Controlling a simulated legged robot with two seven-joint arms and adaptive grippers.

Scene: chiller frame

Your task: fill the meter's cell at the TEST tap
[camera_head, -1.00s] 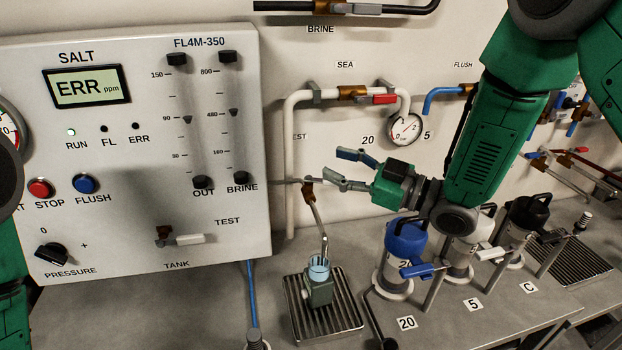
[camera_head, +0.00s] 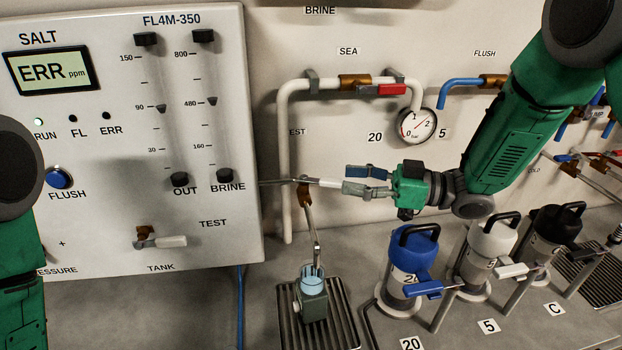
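The TEST tap (camera_head: 303,193) is a brass valve with a thin spout running down to the meter's cell. Its pale lever (camera_head: 328,182) points right. The meter (camera_head: 313,305) is a small grey-green box with a clear bluish cell (camera_head: 312,277) on top, under the spout's end. I cannot tell whether the cell holds water. My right gripper (camera_head: 346,179) is at the lever's right end, its fingers apart with a gap between them. Whether they touch the lever is unclear. My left gripper is out of view; only part of that arm shows at the left edge.
The meter stands on a slatted drip tray (camera_head: 341,324). Blue (camera_head: 414,252), white (camera_head: 492,247) and black (camera_head: 551,232) capped bottles stand to the right. The panel (camera_head: 110,225) shows ERR on its display (camera_head: 52,72). A pressure gauge (camera_head: 417,125) is above my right gripper.

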